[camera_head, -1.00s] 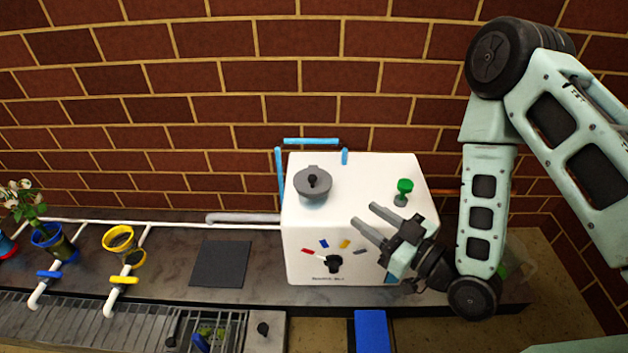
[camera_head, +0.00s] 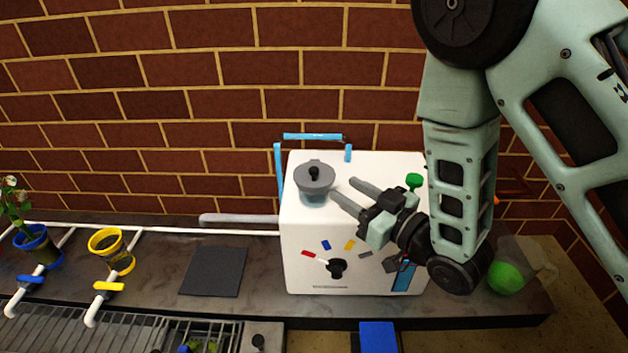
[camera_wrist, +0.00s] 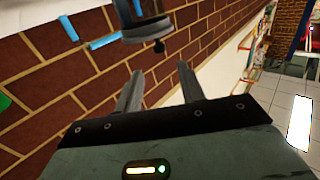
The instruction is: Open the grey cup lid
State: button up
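The grey cup (camera_head: 316,196) stands on the left part of the white machine's top. Nothing shows between the fingers. In the wrist view my gripper (camera_wrist: 159,71) is open and empty.
The white machine (camera_head: 310,240) carries a black dial and coloured marks on its front. A green knob (camera_head: 413,181) is behind my gripper. Blue pipes (camera_head: 280,170) stand at the machine's back left. A dark square pad (camera_head: 213,272) and yellow-ringed pot (camera_head: 108,247) are left.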

aim_at(317, 171)
jog(key=b+x, duration=0.5)
jog(key=x, duration=0.5)
jog(key=shift+a+b, duration=0.1)
jog(key=shift+b, duration=0.2)
jog(key=shift+c, duration=0.3)
jog(key=shift+r, duration=0.1)
grip_shut()
